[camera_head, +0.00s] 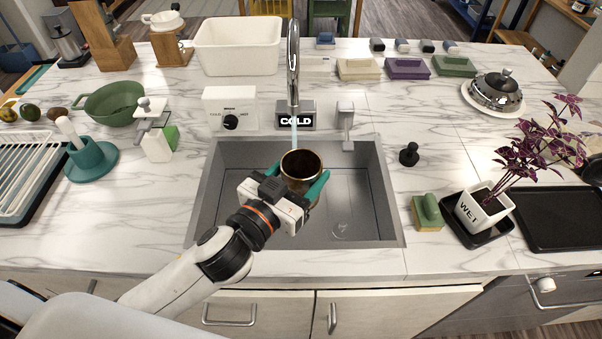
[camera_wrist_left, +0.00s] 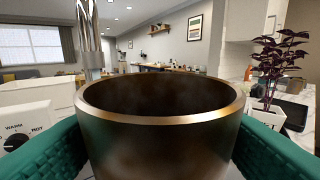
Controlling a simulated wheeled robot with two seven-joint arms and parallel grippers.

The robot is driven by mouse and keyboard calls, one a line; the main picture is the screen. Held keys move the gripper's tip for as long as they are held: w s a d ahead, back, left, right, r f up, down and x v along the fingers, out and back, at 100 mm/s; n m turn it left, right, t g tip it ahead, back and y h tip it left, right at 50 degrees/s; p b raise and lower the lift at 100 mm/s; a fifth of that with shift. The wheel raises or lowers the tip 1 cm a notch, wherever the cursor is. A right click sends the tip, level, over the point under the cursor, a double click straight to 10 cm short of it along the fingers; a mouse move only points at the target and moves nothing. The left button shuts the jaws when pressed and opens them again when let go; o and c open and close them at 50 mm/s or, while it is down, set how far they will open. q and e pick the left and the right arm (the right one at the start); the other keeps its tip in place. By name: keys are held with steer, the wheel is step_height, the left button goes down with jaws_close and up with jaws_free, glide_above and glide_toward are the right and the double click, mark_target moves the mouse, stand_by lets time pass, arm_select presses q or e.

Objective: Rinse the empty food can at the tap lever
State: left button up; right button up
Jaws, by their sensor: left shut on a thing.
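The empty food can (camera_head: 301,163) is dark brown with a gold rim and is held upright over the sink, its open top facing up. My left gripper (camera_head: 301,187) is shut around its sides, with green fingers on either side. In the left wrist view the can (camera_wrist_left: 160,140) fills the middle and its inside looks dark. The chrome tap (camera_head: 293,65) stands behind the can, with a base marked COLD. A pale bluish stream (camera_head: 294,133) shows below the spout, just behind or over the can's far rim; I cannot tell whether it enters. My right gripper is out of view.
The grey sink basin (camera_head: 370,215) has free room right of the can. A white dial box (camera_head: 230,107) and a grey upright fitting (camera_head: 345,125) stand behind it. A green-yellow sponge (camera_head: 427,212) and a potted plant (camera_head: 484,207) are on the right.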

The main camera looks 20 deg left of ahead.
mark_target(296, 164)
arm_select(q)
steer(key=w, duration=0.2)
steer(key=w+a+f, duration=0.1)
steer(key=w, duration=0.1)
steer(key=shift+w, duration=0.1)
steer(key=w+a+f+b, duration=0.1)
steer(key=w+a, duration=0.1)
steer(key=w, duration=0.5)
steer(key=shift+w+f, duration=0.2)
steer(key=shift+w, duration=0.15)
steer(key=shift+d, duration=0.1)
stand_by(0.4)
steer(key=shift+w+d, duration=0.15)
steer(key=shift+d, duration=0.35)
steer(key=shift+a, duration=0.2)
steer(key=shift+s+a+p, duration=0.2)
steer(key=shift+a+p, duration=0.1)
steer(key=shift+a, duration=0.15)
steer(key=shift+w+d, duration=0.1)
steer(key=shift+d, duration=0.1)
steer(key=shift+w+d, duration=0.1)
steer(key=shift+d, duration=0.35)
